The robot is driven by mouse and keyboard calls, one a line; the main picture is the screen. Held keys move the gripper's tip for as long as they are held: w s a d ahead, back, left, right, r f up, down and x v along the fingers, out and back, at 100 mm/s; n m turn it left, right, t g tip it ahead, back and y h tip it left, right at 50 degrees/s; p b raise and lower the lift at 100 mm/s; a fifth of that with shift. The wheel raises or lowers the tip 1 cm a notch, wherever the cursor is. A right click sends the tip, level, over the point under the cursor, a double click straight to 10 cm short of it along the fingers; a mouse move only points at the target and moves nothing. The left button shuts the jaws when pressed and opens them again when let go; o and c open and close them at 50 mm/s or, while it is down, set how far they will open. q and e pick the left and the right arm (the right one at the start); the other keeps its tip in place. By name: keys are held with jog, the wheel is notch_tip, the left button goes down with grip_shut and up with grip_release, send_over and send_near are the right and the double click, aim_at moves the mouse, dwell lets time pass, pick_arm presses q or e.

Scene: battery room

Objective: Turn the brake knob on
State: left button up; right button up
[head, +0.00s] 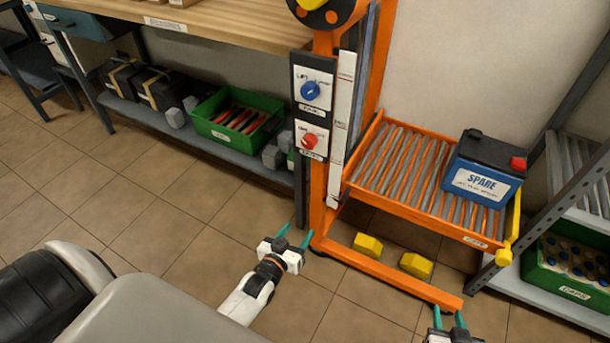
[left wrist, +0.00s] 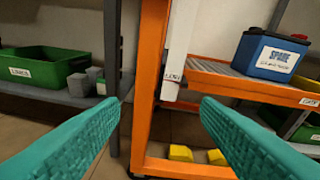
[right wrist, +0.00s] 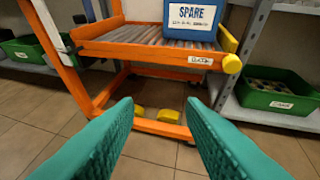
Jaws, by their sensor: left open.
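The red knob (head: 309,141) is on the lower white-faced panel of the orange lift's post (head: 320,190). A blue knob (head: 310,91) sits on the panel above, marked LIFT. The small labels under both knobs are too blurred to read surely, and so is the red knob's setting. My left gripper (head: 294,236) is open and empty, below the red knob in the head view. Neither knob shows in the left wrist view, where the fingers (left wrist: 161,105) point at the post. My right gripper (head: 448,316) is open and empty near the lift's base; its fingers (right wrist: 160,105) stand apart.
A blue battery marked SPARE (head: 482,170) sits on the lift's roller tray (head: 420,222). Yellow blocks (head: 367,245) lie by the orange base. A workbench (head: 220,25) with a green crate (head: 236,137) below stands left. A metal shelf (head: 550,290) stands right. The tiled floor at left is clear.

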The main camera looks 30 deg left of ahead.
pick_arm(q)
notch_tip(320, 180, up, 6)
jog(key=w+a+n+t+y+b, duration=0.1)
jog(key=w+a+t+b, duration=0.15)
jog(key=t+b, duration=0.4)
jog(key=b, duration=0.1)
send_near(307, 146)
jog(key=shift+n+y, duration=0.4)
jog(key=b+x, duration=0.1)
jog(key=x, duration=0.6)
jog(key=shift+w+d, duration=0.15)
jog(key=shift+w, duration=0.15)
jog(key=shift+w+r+b, duration=0.25)
jog(key=shift+w+b, duration=0.05)
jog(key=shift+w, duration=0.15)
pick_arm(e)
notch_tip(307, 146, up, 23)
jog(key=s+a+t+y, duration=0.1)
jog(key=s+t+y, duration=0.1)
jog(key=t, duration=0.8)
jog(key=shift+f+y, duration=0.2)
jog(key=shift+y, duration=0.5)
jog(key=shift+s, duration=0.1)
